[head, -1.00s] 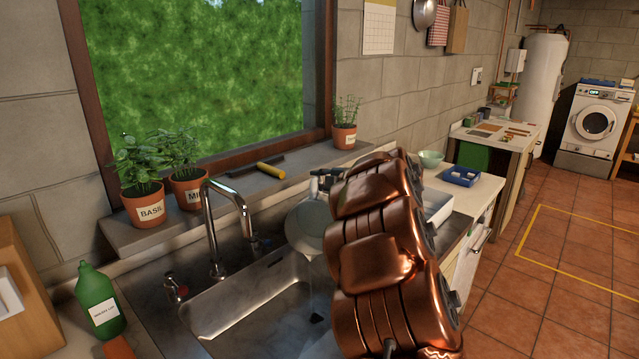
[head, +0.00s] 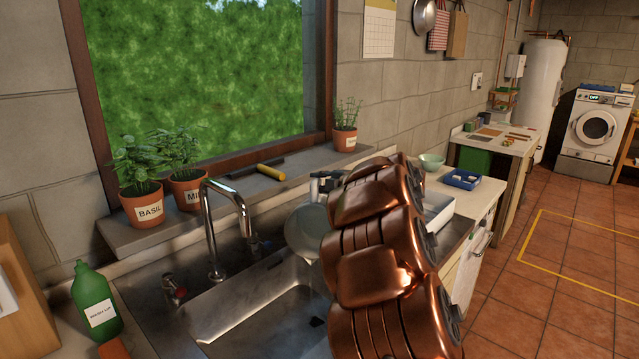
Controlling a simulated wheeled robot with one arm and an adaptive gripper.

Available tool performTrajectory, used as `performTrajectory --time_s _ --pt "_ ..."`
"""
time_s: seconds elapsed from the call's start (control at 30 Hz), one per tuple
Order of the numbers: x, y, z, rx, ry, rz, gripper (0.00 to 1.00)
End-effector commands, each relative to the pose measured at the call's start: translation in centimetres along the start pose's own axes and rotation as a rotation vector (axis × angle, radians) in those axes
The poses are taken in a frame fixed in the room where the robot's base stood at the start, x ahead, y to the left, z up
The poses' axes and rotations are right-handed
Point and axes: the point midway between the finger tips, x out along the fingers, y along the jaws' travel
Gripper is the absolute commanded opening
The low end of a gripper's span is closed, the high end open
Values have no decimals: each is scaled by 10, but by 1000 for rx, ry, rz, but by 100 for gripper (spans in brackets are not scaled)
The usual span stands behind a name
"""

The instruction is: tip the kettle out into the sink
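The kettle (head: 303,234), a rounded grey-green vessel, hangs tilted over the far right part of the steel sink (head: 232,318). My copper-coloured arm covers its right side, so its handle and spout are not clear. My gripper (head: 322,184), dark and small in view, is at the kettle's top and seems closed on it; its fingertips are mostly hidden. The sink basin shows a dark drain spot, and its right part is behind my arm.
A chrome tap (head: 212,225) arches over the sink's left side. A green bottle (head: 95,303) stands at the left. Potted herbs (head: 143,208) line the sill. A blue tray (head: 460,180) and green bowl (head: 431,161) sit on the right counter.

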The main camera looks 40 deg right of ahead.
Motion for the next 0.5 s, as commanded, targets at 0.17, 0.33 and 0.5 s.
performTrajectory --time_s 0.17,0.33,0.5 --pt "-1 0 -1 -7 0 11 0" --pt "-2 -1 -2 -17 0 19 0" --pt "-3 -2 -3 -26 0 28 0"
